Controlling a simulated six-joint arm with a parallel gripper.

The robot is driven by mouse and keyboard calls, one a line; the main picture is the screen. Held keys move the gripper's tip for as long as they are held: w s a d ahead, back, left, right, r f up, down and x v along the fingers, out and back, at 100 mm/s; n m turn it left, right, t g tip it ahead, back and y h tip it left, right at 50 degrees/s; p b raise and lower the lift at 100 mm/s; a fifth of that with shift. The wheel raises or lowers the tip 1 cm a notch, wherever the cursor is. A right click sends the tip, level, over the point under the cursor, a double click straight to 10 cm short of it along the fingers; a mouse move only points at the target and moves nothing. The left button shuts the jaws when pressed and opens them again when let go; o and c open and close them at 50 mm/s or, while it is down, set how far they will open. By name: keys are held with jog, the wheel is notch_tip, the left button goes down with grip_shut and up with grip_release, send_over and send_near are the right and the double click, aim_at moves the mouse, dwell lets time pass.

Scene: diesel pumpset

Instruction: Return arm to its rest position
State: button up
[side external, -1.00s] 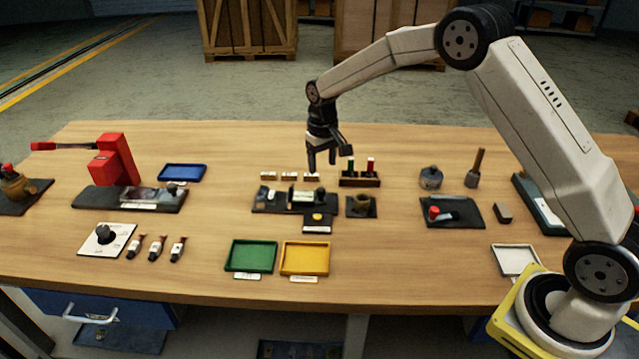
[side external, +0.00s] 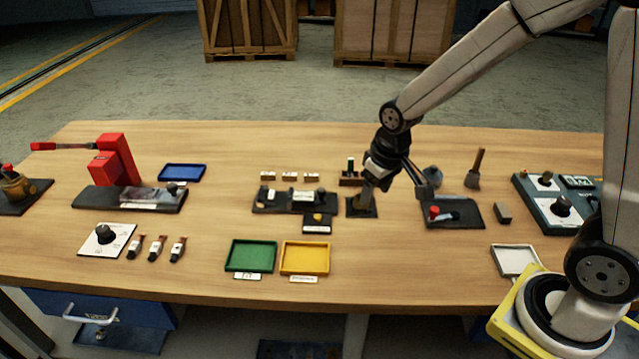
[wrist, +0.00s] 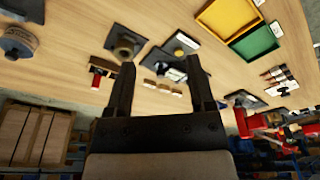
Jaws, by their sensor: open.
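My gripper (side external: 396,192) hangs over the right middle of the wooden bench, tilted, with its two fingers spread apart. It is empty and appears above the table. In the wrist view my gripper (wrist: 160,66) also shows its two dark fingers wide apart with nothing held between them. In the side view it partly hides the small dark cup on its square base (side external: 361,208) and the peg rack (side external: 350,180). My arm reaches in from the upper right.
A black fixture (side external: 265,207), green tray (side external: 250,256) and yellow tray (side external: 305,258) are left of my gripper. A black mat with a red knob (side external: 465,214), a wooden-handled tool (side external: 475,170) and a control box (side external: 540,213) are right.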

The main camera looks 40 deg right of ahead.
jog(key=s, duration=0.8)
jog(key=shift+s+a+f+t, duration=0.25)
jog(key=shift+s+f+t, duration=0.05)
jog(key=shift+s+f, duration=0.1)
